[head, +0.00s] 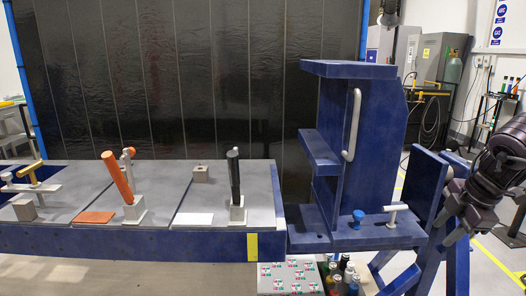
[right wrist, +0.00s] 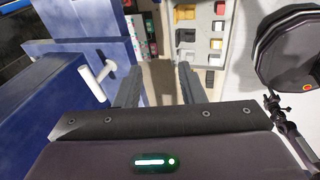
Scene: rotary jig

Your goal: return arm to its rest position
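My right gripper (head: 445,228) is at the right edge of the head view, beside the blue jig (head: 365,120). In the right wrist view its two dark fingers (right wrist: 158,82) stand apart with nothing between them. A white T-shaped handle (right wrist: 97,80) is left of the fingers and apart from them in that view. In the head view this handle (head: 393,214) sits on the jig's base, left of the gripper. My left arm and gripper are not in the head view.
A grey-topped bench (head: 160,228) on the left carries an orange-handled tool (head: 117,176) and a black-handled tool (head: 234,177) in upright holders. The jig has a pale vertical handle (head: 352,125) and a blue knob (head: 359,216). Cans and boxes (head: 290,278) stand low in front.

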